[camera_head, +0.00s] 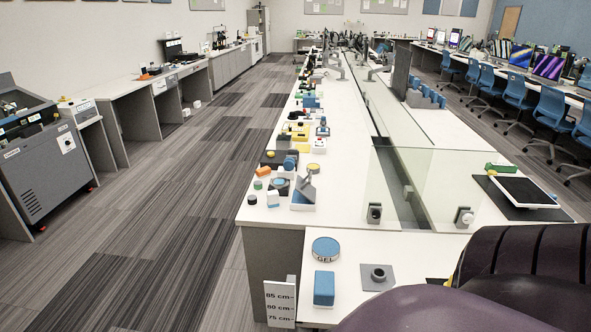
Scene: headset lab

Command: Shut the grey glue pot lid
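I cannot pick out the glue pot for certain. A small grey box with a raised, tilted grey lid (304,189) stands near the front left of the long white bench (262,216); it is too small to tell whether it is the glue pot. A grey square plate with a short, round, open-topped collar (377,276) lies on the nearer, lower white surface (419,249). Neither of my grippers shows in the head view.
A round tin marked GEL (326,250) and a blue block (324,289) are on the near surface. Glass panels (412,185) stand on the bench. Dark purple rounded shapes (440,307) block the lower right. The carpeted floor (170,240) at left is clear.

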